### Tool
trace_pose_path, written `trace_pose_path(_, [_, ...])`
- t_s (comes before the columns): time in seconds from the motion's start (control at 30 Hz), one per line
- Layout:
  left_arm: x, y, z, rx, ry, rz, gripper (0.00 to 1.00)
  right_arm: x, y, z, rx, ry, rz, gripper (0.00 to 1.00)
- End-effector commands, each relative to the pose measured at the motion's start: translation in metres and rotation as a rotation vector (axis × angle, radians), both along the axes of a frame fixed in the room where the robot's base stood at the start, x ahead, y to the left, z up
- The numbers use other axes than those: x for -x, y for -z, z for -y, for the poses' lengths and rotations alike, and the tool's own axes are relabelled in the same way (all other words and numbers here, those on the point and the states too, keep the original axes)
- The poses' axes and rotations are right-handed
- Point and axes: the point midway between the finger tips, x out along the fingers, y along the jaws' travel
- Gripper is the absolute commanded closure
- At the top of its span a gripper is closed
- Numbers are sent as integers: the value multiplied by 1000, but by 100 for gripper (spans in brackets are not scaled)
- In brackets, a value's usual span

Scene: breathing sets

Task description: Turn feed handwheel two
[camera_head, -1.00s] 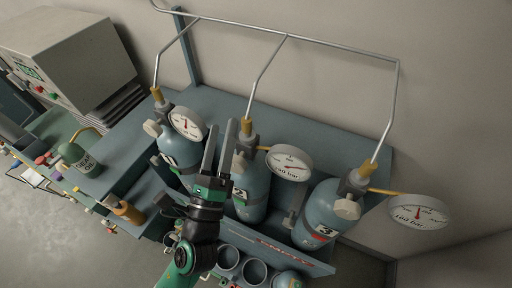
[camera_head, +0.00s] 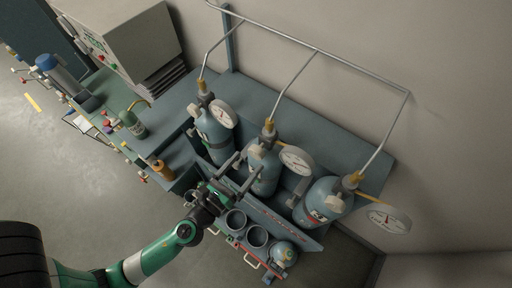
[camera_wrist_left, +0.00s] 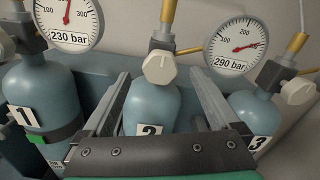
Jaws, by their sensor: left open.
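Blue cylinder two (camera_head: 264,172) stands in the middle of three, its label "2" showing in the left wrist view (camera_wrist_left: 150,130). Its handwheel is a pale, lobed knob (camera_wrist_left: 160,67) on the front of the grey valve. My left gripper (camera_head: 247,166) is open and empty, low in front of cylinder two. In the left wrist view its two fingers (camera_wrist_left: 160,88) point up either side of the cylinder, with the knob above and between the tips, apart from them. My right gripper is in neither view.
Cylinder one (camera_head: 213,135) and cylinder three (camera_head: 322,203) flank it closely. A round gauge (camera_wrist_left: 233,46) marked 290 bar is right of the knob; another (camera_wrist_left: 68,20) marked 230 bar is left. Pipes run up the wall. Grey cups (camera_head: 257,236) stand below.

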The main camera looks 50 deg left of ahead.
Motion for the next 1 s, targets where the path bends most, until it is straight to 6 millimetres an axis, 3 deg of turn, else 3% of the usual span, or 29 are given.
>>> trace_pose_path(0.1, [-26,-4,-7,2,-2,2,5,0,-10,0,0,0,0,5])
trace_pose_path(0.23, [-45,-2,-11,1,0,1,5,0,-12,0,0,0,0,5])
trace_pose_path(0.6, [-54,0,-13,1,0,-1,5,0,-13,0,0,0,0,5])
trace_pose_path(1.0, [-54,0,-13,1,0,0,75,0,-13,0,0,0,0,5])
